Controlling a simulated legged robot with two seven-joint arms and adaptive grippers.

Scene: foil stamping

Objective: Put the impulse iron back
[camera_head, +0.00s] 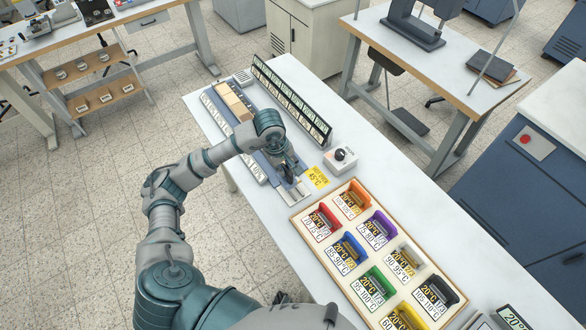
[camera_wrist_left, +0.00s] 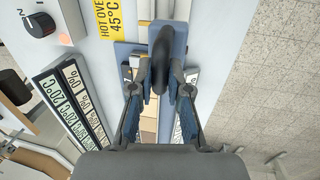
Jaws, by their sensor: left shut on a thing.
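My left gripper (camera_head: 288,170) is over the white bench, just left of the yellow "45°C" label. In the left wrist view, its two fingers (camera_wrist_left: 160,88) stand on either side of the dark rounded handle of the impulse iron (camera_wrist_left: 161,50) and are shut on it. Blue-grey flat parts show under and beside the handle, but I cannot tell whether they belong to the iron or its rest. In the head view the gripper mostly hides the iron. My right gripper is not in view.
A wooden-edged tray (camera_head: 297,219) holds several coloured, temperature-labelled pieces to the right. A dial box (camera_head: 341,158) stands beside the yellow label (camera_head: 317,178). A long upright label rack (camera_head: 291,100) runs along the bench's far side. Strips and blocks (camera_head: 233,103) lie left of the arm.

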